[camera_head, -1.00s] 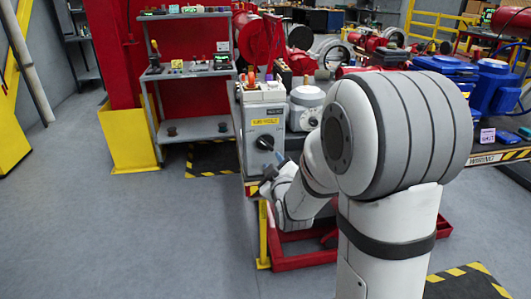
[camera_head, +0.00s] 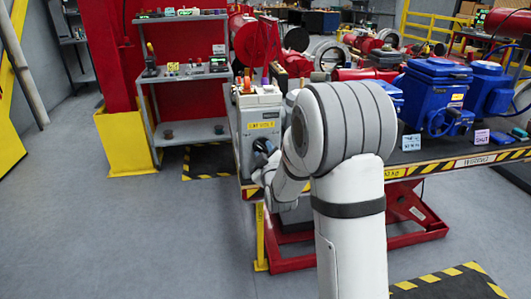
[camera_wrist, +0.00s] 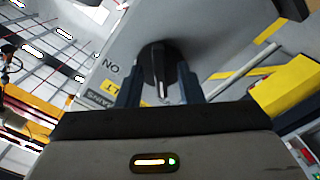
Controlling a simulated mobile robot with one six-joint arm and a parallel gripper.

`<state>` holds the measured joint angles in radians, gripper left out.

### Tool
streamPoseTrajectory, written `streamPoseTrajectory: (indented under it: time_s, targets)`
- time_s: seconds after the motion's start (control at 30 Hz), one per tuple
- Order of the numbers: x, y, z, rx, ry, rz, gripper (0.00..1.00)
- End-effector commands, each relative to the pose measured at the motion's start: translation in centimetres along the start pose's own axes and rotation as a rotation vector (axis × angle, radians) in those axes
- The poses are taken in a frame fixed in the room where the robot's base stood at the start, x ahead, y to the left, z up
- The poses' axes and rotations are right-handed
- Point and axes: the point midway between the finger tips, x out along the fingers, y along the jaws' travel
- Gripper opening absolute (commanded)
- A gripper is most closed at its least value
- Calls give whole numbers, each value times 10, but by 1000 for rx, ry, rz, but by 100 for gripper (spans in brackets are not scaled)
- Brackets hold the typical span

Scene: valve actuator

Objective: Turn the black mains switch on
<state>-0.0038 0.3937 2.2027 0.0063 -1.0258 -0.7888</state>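The black mains switch (camera_wrist: 157,68) is a rotary knob on the front of a grey box (camera_head: 243,142) with a yellow label, at the near left corner of the workbench. In the wrist view the knob sits between the two fingers of my gripper (camera_wrist: 160,92). The fingers stand apart, one on each side of it; firm contact cannot be made out. A white mark on the knob points toward my gripper, away from the "ON" lettering (camera_wrist: 110,67) on the panel. In the head view my gripper (camera_head: 262,152) is at the box front and mostly hides the knob.
Blue valve actuators (camera_head: 433,90) and small label cards (camera_head: 411,142) stand on the workbench to the right. A grey shelf (camera_head: 188,130) with small items is behind left. The grey floor (camera_head: 130,235) at the front left is clear.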

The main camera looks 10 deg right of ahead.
Motion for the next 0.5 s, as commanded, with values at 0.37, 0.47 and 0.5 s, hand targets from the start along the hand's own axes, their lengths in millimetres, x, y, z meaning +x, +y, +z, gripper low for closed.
streamPoseTrajectory:
  time_s: [0.37, 0.47, 0.5]
  targets:
    - [0, 0, 0, 0, 1, -1, 8]
    - [0, -1, 0, 0, 1, -1, 0]
    - [0, -1, 0, 0, 1, -1, 0]
